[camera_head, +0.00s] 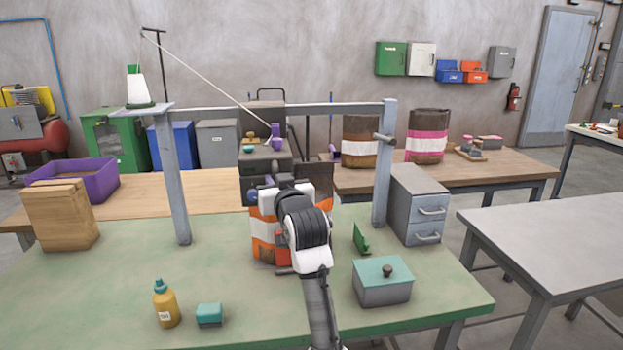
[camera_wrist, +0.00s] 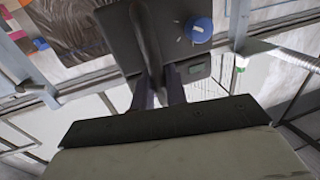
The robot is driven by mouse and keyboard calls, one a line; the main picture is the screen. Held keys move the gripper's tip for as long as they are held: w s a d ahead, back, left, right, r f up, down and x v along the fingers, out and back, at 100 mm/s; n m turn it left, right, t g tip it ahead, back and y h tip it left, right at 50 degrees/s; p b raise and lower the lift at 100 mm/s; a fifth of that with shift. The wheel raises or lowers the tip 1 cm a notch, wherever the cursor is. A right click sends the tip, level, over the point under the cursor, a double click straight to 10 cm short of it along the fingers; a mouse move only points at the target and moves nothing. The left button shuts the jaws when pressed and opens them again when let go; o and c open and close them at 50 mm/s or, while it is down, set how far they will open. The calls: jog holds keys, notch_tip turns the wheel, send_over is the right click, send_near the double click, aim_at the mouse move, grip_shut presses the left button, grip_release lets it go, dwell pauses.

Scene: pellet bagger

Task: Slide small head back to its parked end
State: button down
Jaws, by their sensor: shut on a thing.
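In the wrist view, the head's dark plate (camera_wrist: 112,38) shows a blue knob (camera_wrist: 199,29) and a dark bar handle (camera_wrist: 146,35). My gripper (camera_wrist: 160,92) is shut on that handle. In the head view, my wrist hides the grip and part of the head's lower right side.
An orange and white bag (camera_head: 263,240) stands below the head, partly behind my arm. Posts hold the rail at left (camera_head: 176,190) and right (camera_head: 384,170). A drawer unit (camera_head: 412,205) and a teal-lidded box (camera_head: 382,290) stand at right. The green bench's left middle is clear.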

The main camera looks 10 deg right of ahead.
jog(key=a+p, duration=0.1)
jog(key=a, duration=1.7)
jog(key=shift+s+a, duration=0.15)
jog(key=shift+s, duration=0.15)
jog(key=c, duration=1.5)
grip_release()
jog(key=b+v, duration=0.3)
jog(key=v, duration=1.1)
jog(key=shift+w, duration=0.1)
